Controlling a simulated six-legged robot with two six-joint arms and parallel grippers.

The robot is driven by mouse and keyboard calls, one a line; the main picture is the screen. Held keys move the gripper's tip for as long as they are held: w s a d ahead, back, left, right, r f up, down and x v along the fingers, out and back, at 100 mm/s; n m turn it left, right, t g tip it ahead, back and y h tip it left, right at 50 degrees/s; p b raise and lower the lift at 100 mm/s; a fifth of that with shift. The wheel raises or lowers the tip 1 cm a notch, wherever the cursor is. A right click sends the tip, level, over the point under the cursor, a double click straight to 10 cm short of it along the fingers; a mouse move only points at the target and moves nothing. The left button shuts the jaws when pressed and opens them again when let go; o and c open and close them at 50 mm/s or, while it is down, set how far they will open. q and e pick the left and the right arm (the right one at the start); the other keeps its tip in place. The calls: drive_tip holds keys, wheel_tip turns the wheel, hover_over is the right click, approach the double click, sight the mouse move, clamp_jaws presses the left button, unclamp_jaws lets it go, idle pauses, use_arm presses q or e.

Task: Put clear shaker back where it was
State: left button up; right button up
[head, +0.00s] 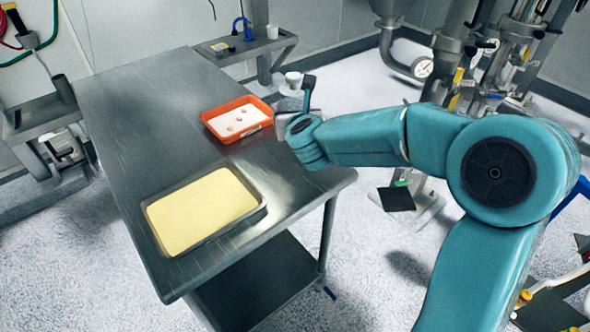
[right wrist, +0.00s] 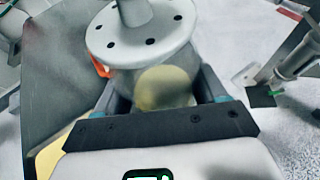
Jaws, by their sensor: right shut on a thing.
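My right gripper (right wrist: 160,92) is shut on the clear shaker (right wrist: 165,85), with a finger on each side of its body. In the right wrist view, the shaker has a pale round lid with dark holes and a raised stem. Something yellowish shows through its wall. In the head view, the shaker (head: 292,79) is small and partly hidden by my right gripper (head: 297,103), near the table's right edge. I cannot tell whether it touches anything below. My left gripper is not in view.
A steel table (head: 150,105) bears an orange tray (head: 210,124) of white powder, left of my right gripper, and a metal tray (head: 263,208) of yellow powder nearer the front. A small side shelf (head: 262,43) stands behind. Pipes with a gauge (head: 422,67) stand back right.

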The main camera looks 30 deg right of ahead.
drive_tip(key=b, duration=0.1)
hover_over(294, 177)
wheel_tip(294, 177, down, 11)
drive_tip(key=shift+s+a+f, duration=0.1)
drive_tip(key=shift+s+f, duration=0.15)
drive_tip(key=shift+f, duration=0.15)
drive_tip(key=f, duration=0.4)
drive_tip(key=shift+w+f, duration=0.2)
drive_tip(key=shift+f, duration=0.05)
drive_tip(key=shift+s, duration=0.1)
drive_tip(key=shift+f+b, duration=0.2)
drive_tip(key=shift+b, duration=0.3)
drive_tip(key=o, duration=1.1)
drive_tip(key=shift+r, duration=0.1)
